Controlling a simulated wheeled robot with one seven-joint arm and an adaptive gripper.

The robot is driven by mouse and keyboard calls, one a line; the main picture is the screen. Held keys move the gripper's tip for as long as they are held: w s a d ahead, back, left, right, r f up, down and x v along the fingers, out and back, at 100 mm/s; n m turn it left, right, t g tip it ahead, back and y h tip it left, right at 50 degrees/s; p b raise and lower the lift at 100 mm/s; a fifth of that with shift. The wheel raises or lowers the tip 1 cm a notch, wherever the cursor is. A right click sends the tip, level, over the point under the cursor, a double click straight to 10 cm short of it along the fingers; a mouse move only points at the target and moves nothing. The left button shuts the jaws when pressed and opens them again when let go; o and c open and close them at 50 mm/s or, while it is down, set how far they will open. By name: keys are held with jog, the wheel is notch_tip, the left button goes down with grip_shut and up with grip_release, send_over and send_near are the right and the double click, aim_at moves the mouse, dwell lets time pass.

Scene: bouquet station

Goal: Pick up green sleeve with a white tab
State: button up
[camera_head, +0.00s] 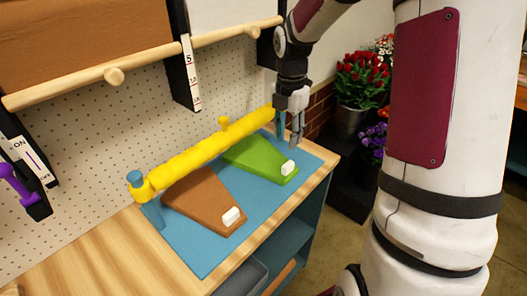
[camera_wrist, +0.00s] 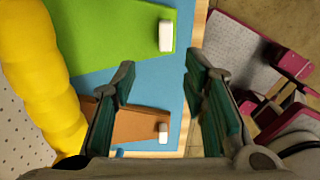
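The green sleeve (camera_head: 257,157) lies flat on a blue mat (camera_head: 209,257), with its white tab (camera_head: 288,167) at the front right corner. In the wrist view the green sleeve (camera_wrist: 105,30) is at the top left, its white tab (camera_wrist: 166,36) near the mat's edge. A brown sleeve (camera_head: 203,199) with its own white tab (camera_head: 231,216) lies to the left of the green one. My gripper (camera_head: 290,138) is above the mat's far right end, fingers pointing down. In the wrist view my gripper (camera_wrist: 158,85) is open, with nothing between its fingers.
A lumpy yellow bar (camera_head: 205,152) runs along the back of the mat, close behind both sleeves. A pegboard wall (camera_head: 95,140) stands behind. Flower pots (camera_head: 350,118) stand beyond the table's right edge. The wooden tabletop (camera_head: 92,258) is bare at the front left.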

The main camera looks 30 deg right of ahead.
send_over(288, 164)
jog(key=a, duration=0.1)
notch_tip(288, 164, down, 7)
jog(key=shift+w+r, duration=0.15)
jog(key=shift+r, duration=0.05)
jog(key=f, duration=0.3)
jog(key=d+f, duration=0.1)
jog(key=shift+s+f, duration=0.2)
jog(key=shift+s, duration=0.05)
jog(key=shift+f, duration=0.5)
grip_shut()
